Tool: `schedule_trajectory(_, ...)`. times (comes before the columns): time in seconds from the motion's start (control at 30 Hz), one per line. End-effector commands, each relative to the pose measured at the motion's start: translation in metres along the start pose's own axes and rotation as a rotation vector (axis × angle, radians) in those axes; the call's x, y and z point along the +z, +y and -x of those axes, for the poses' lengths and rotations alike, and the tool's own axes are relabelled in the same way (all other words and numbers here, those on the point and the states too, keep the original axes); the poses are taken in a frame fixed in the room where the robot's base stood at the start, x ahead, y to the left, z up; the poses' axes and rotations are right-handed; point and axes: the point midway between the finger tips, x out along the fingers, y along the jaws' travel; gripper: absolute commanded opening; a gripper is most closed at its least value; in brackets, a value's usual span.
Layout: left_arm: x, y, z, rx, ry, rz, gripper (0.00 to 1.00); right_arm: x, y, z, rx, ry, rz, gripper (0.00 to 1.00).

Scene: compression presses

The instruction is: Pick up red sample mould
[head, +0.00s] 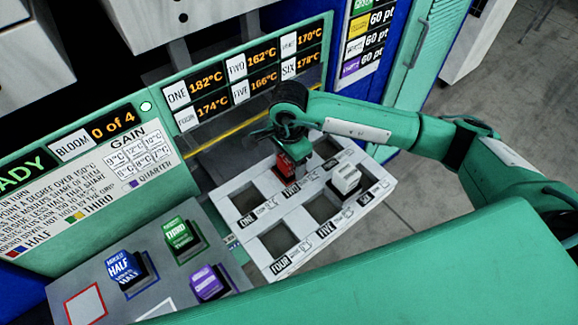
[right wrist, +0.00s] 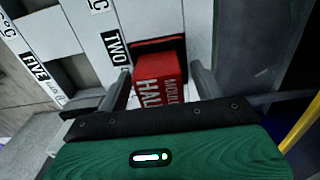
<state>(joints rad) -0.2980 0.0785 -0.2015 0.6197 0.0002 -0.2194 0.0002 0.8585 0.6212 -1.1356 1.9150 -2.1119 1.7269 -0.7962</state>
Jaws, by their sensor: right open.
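The red sample mould (head: 287,165) sits in a slot of the white six-slot tray (head: 296,214), by the label TWO. In the right wrist view the red mould (right wrist: 158,82) shows lettering on its side and stands between my fingers. My right gripper (head: 284,143) is over the mould, pointing down. Its two fingers are apart in the right wrist view (right wrist: 162,84), one on each side of the mould, with a small gap visible. The fingertips are partly hidden in the head view. My left gripper is not in view.
A white mould (head: 346,178) stands in another tray slot; the other slots look empty. Blue (head: 124,267), green (head: 178,233) and purple (head: 207,283) moulds stand on a grey panel at the lower left. A press with temperature displays (head: 246,75) rises behind the tray.

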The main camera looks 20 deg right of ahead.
Motion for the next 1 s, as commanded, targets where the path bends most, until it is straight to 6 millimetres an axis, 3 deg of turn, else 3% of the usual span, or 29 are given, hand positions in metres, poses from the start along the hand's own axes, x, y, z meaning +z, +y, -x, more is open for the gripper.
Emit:
schedule_trajectory(0.23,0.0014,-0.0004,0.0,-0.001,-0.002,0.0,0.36,0.0002,-0.0002,-0.0018,-0.001,0.0,0.0,0.65)
schedule_trajectory(0.57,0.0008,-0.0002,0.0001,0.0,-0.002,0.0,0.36,0.0001,-0.0001,-0.0015,-0.001,0.0,0.0,0.01)
schedule_trajectory(1.0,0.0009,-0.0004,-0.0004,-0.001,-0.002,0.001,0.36,-0.0001,-0.0012,0.0034,-0.004,0.0,0.0,0.0)
